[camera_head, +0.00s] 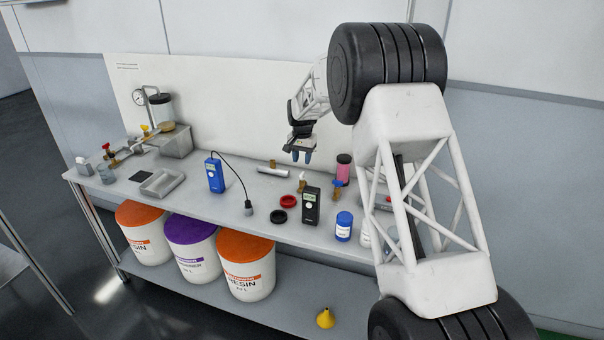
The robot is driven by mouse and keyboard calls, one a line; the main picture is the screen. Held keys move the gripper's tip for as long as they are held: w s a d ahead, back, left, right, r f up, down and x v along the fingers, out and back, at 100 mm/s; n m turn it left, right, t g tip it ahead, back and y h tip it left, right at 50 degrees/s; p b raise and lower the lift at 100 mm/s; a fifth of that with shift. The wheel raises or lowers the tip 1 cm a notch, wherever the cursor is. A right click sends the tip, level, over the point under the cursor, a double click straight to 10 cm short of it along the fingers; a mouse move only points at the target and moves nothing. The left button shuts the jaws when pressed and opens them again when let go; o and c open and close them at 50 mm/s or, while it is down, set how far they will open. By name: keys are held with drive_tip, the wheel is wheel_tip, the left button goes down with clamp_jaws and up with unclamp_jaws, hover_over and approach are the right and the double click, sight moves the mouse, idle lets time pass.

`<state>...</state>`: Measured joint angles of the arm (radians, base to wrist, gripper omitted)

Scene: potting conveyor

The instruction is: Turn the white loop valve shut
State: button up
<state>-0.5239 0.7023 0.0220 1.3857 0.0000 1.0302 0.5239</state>
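My gripper (301,156) hangs above the back of the bench, pointing down. Brass valves with a red handle (107,148) and a yellow handle (145,129) are at the far left. No white loop is clearly made out, and my arm hides the bench's right part.
On the bench (190,200) stand a blue meter (214,175), a black meter (311,207), a blue-lidded jar (343,226), a pink jar (343,168) and a metal tube (272,168). Red (289,201) and black (278,217) discs lie in front. Buckets (246,266) stand below.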

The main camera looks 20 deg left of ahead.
sight(302, 173)
drive_tip(key=shift+f, duration=3.35)
drive_tip(key=shift+c, duration=0.3)
clamp_jaws()
